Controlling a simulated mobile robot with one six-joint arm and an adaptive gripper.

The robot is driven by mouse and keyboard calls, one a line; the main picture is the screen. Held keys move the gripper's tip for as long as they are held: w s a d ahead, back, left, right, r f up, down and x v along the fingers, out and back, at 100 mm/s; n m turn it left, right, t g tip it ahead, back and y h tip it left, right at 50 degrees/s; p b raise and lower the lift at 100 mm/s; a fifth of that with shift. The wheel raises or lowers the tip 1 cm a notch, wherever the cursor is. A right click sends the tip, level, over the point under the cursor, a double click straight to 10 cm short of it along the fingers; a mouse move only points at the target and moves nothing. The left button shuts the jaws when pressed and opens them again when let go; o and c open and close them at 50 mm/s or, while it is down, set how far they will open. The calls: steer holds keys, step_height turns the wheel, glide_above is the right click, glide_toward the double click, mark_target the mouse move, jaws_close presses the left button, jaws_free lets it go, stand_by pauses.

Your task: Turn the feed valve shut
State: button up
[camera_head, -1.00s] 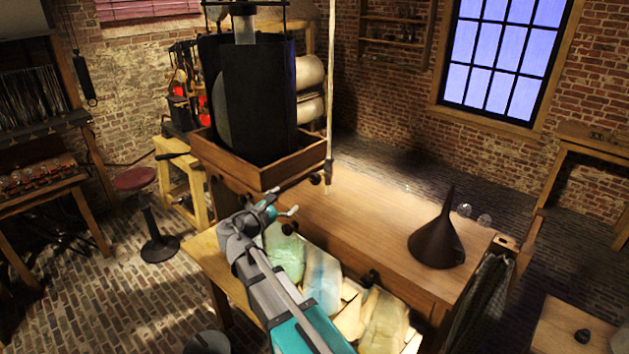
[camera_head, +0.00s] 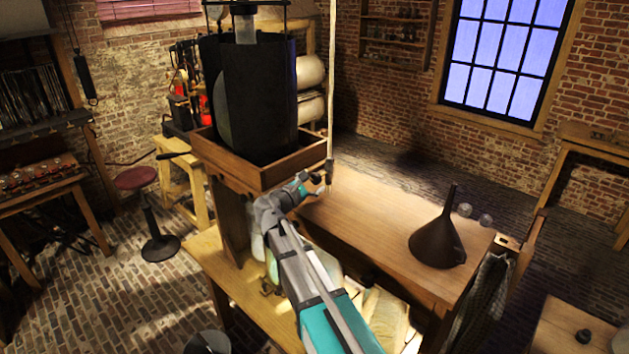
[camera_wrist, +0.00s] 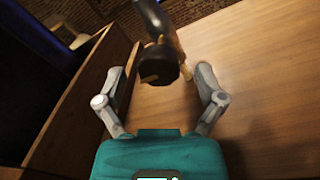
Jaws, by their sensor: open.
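The feed valve is probably the dark fitting (camera_head: 329,172) at the lower end of the pale vertical line, beside the right corner of the wooden tray. My gripper (camera_head: 317,184) is beside that fitting, just above the bench top. In the wrist view my gripper (camera_wrist: 160,74) is open, its two grey fingers spread to either side of a black rounded piece (camera_wrist: 158,64) with a small tan tab. The piece appears between or just beyond the fingertips. I cannot tell whether either finger touches it, nor which way the valve is set.
The wooden tray (camera_head: 284,175) holding tall dark jars stands left of my gripper; its wall is close to the left finger. A dark funnel (camera_head: 437,238) stands on the wooden bench (camera_head: 370,220). The bench top between them is clear. Several jars stand below, partly hidden by my arm.

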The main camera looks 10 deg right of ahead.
steer(key=shift+w+d, duration=0.4)
steer(key=shift+d, duration=0.1)
steer(key=c, duration=1)
steer(key=shift+a, duration=0.3)
steer(key=shift+c, duration=0.7)
steer(key=shift+d, duration=0.25)
